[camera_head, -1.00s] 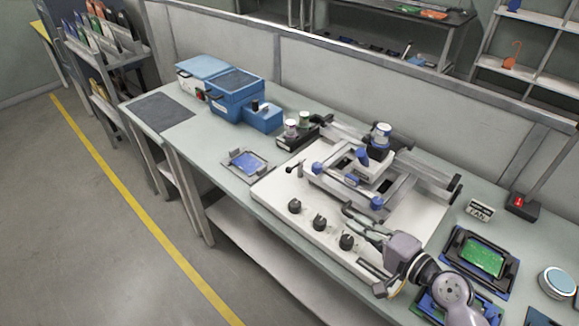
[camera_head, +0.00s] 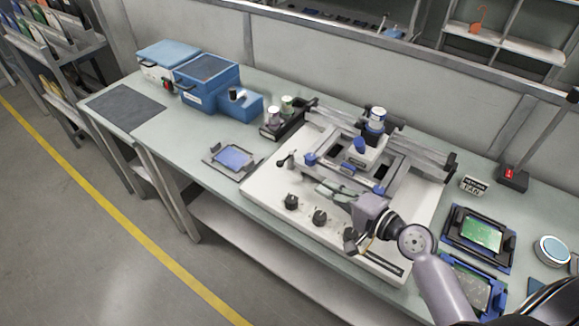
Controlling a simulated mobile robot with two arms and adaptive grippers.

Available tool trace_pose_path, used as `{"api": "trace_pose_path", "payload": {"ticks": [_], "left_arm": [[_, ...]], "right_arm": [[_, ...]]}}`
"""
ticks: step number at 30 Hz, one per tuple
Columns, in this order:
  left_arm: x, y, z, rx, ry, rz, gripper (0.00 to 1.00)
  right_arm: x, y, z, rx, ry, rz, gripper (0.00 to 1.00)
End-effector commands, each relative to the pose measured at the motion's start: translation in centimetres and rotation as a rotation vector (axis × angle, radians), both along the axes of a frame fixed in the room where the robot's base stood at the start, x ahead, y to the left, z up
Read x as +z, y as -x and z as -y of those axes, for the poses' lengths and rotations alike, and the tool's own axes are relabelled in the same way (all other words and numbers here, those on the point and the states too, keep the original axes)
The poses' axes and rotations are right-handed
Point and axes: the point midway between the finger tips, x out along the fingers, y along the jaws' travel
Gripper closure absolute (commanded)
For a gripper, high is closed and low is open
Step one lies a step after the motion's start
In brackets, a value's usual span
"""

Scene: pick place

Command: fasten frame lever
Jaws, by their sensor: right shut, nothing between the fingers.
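The stencil-printer-like machine with a white base (camera_head: 262,190) stands on the bench. Its metal frame (camera_head: 322,142) carries blue knobs and levers, among them a blue knob at the front left (camera_head: 310,159), one at the front right (camera_head: 348,168) and a blue lever (camera_head: 360,145) on the middle block. My right gripper (camera_head: 325,190) is shut and empty, low over the front edge of the frame, close to the front right knob. I cannot tell whether it touches the frame. My left gripper is out of view.
A green board in a dark holder (camera_head: 481,235) and a second holder (camera_head: 470,284) lie to the right. A small blue board on a grey fixture (camera_head: 232,157) lies to the left. Blue boxes (camera_head: 207,84) stand at the back left. Black knobs (camera_head: 291,201) line the base front.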

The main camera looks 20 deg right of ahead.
Motion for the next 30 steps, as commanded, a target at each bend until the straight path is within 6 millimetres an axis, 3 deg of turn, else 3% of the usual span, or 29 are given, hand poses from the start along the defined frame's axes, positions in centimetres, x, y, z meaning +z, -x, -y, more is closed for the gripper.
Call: {"api": "trace_pose_path", "payload": {"ticks": [9, 15, 21, 30], "left_arm": [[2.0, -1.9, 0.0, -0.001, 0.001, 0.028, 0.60], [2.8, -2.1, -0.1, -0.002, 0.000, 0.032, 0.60], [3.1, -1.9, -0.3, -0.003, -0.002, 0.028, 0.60], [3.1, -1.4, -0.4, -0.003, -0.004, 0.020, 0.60]], "right_arm": [[-0.7, -5.7, -2.8, 0.000, -0.003, 0.002, 1.00], [-1.6, -9.0, -4.5, 0.000, -0.003, -0.001, 1.00], [-2.2, -10.9, -5.5, 0.001, 0.000, 0.000, 1.00], [-2.4, -11.5, -5.8, 0.000, 0.001, 0.000, 1.00]]}}
